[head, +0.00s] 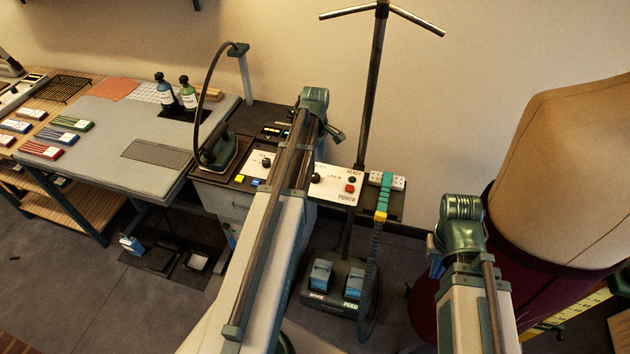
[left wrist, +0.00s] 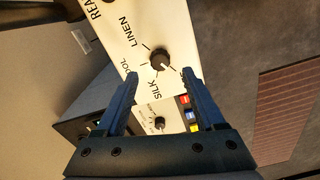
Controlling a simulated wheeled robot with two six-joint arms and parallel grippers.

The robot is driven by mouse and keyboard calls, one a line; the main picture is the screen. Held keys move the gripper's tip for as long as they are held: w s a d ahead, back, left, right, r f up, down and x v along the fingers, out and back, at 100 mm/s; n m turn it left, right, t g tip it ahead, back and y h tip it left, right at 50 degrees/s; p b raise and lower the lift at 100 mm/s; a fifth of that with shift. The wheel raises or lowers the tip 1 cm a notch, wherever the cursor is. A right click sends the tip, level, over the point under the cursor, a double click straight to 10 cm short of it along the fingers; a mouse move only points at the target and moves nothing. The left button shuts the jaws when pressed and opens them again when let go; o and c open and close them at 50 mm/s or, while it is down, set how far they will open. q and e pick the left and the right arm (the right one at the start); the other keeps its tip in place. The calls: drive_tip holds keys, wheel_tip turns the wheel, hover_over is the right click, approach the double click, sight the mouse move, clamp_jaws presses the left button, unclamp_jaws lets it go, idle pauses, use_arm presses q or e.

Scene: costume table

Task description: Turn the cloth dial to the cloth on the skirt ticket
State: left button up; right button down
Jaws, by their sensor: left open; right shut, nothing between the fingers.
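The cloth dial (left wrist: 161,60) is a black knob on a white panel, with LINEN and SILK printed around it and another word partly hidden. Its pointer direction is too small to tell. In the head view the dial (head: 316,177) shows beside my left arm. My left gripper (left wrist: 160,74) is open and empty, its fingertips just short of the knob on either side. In the head view my own arm hides it. My right gripper (head: 437,266) is mostly hidden behind its wrist at the right, shut and empty. I cannot make out a skirt ticket.
A second panel with a dial (head: 265,162) stands left of my arm, near an iron (head: 221,152). A red button (head: 350,188) is beside the cloth dial. A pole (head: 372,90) rises behind. A dress form (head: 570,170) with a dark red skirt stands right.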

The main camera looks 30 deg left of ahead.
sight(315, 176)
use_arm(q)
wheel_tip(315, 176, down, 6)
drive_tip(key=b, duration=0.4)
drive_tip(key=shift+r+b, duration=0.15)
drive_tip(key=shift+b, duration=0.15)
drive_tip(key=shift+c, duration=0.3)
clamp_jaws()
